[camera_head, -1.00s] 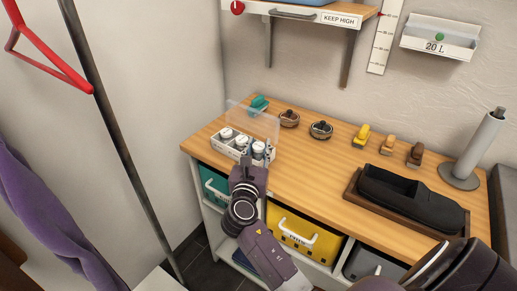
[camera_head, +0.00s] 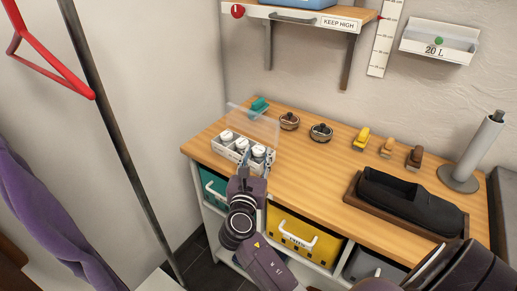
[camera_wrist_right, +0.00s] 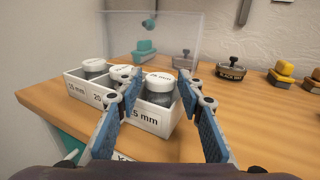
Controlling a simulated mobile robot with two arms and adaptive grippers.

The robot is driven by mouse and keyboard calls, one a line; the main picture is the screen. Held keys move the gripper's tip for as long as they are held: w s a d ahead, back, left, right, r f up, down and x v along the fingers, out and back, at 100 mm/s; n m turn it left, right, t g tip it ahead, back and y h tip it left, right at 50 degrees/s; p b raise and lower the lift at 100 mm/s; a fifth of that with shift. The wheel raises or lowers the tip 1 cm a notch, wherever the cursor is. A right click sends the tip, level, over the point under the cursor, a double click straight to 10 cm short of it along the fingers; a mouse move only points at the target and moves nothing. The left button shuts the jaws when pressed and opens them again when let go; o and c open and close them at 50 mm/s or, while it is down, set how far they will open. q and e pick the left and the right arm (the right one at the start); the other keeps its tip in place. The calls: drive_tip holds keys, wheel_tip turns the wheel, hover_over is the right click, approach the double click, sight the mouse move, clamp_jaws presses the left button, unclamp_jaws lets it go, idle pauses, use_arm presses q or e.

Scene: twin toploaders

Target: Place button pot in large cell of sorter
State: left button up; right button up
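The sorter (camera_head: 217,148) is a white box at the left end of the wooden counter, with a clear panel (camera_head: 253,122) standing up behind it. Three white-lidded pots stand in its row of cells: a left pot (camera_head: 226,136), a middle pot (camera_head: 242,145) and a right pot (camera_head: 258,152). Size labels in mm show on its front wall (camera_wrist_right: 150,119), partly hidden by my fingers. My right gripper (camera_wrist_right: 160,80) is open at the sorter's front. In the right wrist view the right pot (camera_wrist_right: 160,91) appears between its fingers, with gaps to both. My left gripper is not in view.
Behind the sorter are a teal stamp (camera_head: 259,105) and two dark-knobbed round items (camera_head: 289,121) (camera_head: 321,132). Small yellow and brown items (camera_head: 362,138) sit farther right. A dark tray (camera_head: 352,194) with a black case and a paper-roll stand (camera_head: 478,150) fill the right end. The counter's middle is clear.

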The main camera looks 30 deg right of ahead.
drive_tip(key=p+v, duration=0.1)
drive_tip(key=v, duration=0.8)
drive_tip(key=shift+s+a, duration=0.25)
